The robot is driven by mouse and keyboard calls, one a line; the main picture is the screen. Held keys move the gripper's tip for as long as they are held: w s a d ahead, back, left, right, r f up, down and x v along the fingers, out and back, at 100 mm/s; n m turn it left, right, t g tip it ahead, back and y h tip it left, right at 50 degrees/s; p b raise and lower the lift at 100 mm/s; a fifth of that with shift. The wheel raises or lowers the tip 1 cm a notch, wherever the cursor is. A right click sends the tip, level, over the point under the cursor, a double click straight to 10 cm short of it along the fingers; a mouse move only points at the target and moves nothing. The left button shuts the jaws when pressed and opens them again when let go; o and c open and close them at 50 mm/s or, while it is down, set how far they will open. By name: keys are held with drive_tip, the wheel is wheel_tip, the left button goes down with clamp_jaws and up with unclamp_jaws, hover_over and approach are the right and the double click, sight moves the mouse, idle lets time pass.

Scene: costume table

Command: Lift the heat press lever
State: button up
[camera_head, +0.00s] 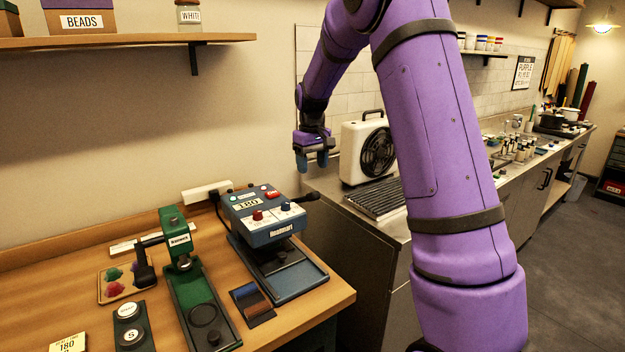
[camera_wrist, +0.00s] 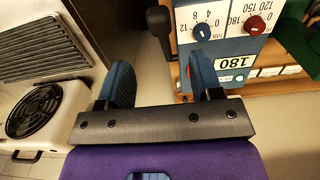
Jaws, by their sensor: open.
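The blue heat press (camera_head: 272,236) stands near the right end of the wooden table, with its dials, buttons and 180 display on top. Its black lever (camera_head: 305,197) sticks out from the right side. My gripper (camera_head: 312,162) is above the lever, fingers pointing down, open and empty. In the wrist view the two blue fingers of my gripper (camera_wrist: 161,82) are spread apart. The dark lever handle (camera_wrist: 158,20) shows beyond them, between the fingers sideways and apart from both. The press's dial panel (camera_wrist: 222,25) fills the upper right there.
A green press (camera_head: 188,290) stands left of the heat press, with a dark patterned square (camera_head: 251,303) between them. A white fan unit (camera_head: 366,150) and a ridged metal grille (camera_head: 378,198) sit on the steel counter to the right. A shelf (camera_head: 120,42) hangs upper left.

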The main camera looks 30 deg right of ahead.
drive_tip(key=shift+r, duration=1.45)
drive_tip(key=s+a+r+t, duration=0.1)
drive_tip(key=s+a+r, duration=0.4)
drive_tip(key=s, duration=0.4)
drive_tip(key=s+a+r+t, duration=0.2)
drive_tip(key=s+a+r, duration=0.2)
drive_tip(key=s+r, duration=0.3)
drive_tip(key=s+a+f+t, duration=0.1)
drive_tip(key=s+a, duration=0.2)
drive_tip(key=s, duration=0.7)
drive_tip(key=s+a+f+t, duration=0.1)
drive_tip(key=s+a+f, duration=0.1)
drive_tip(key=s, duration=0.8)
drive_tip(key=shift+s+a+f+t, duration=0.2)
drive_tip(key=shift+s+a+t, duration=0.1)
drive_tip(key=shift+s+a, duration=0.15)
